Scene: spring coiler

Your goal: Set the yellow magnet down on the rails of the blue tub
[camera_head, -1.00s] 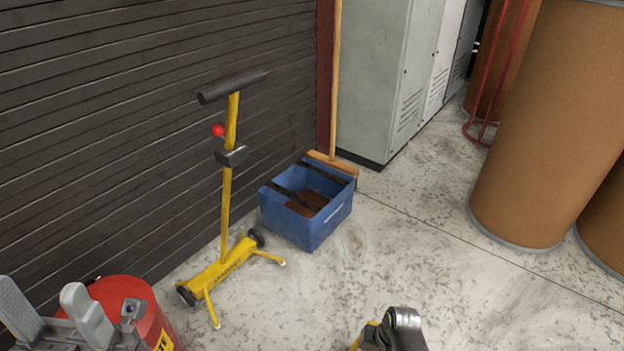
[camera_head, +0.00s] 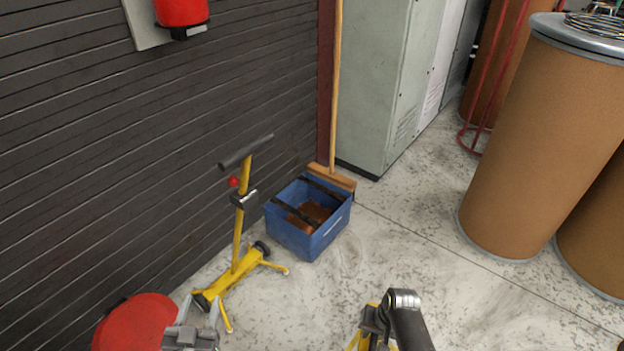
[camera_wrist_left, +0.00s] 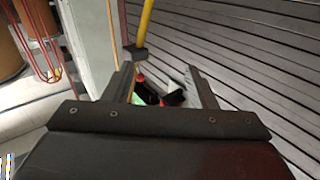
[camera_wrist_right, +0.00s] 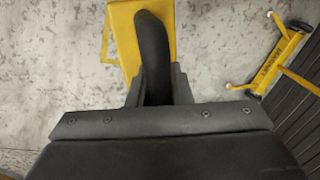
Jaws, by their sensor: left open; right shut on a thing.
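The blue tub (camera_head: 322,240) stands on the floor with two dark rails (camera_head: 293,215) across its top and rusty brown material inside. Nothing lies on the rails. My right gripper (camera_head: 370,320) is shut on the black handle (camera_wrist_right: 155,60) of a yellow thing (camera_wrist_right: 127,30), which I take to be the magnet. It hangs in front of the tub, apart from it, and is partly hidden by my arm in the head view. My left gripper (camera_head: 200,308) is open and empty, near the red drum-like thing (camera_head: 135,325).
A yellow wheeled stand (camera_head: 239,240) with a black crossbar and red knob stands just left of the tub. A broom (camera_head: 334,100) rests behind the tub. Grey cabinets (camera_head: 375,90) and brown drums (camera_head: 530,140) stand right. Floor (camera_head: 400,250) right of the tub is clear.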

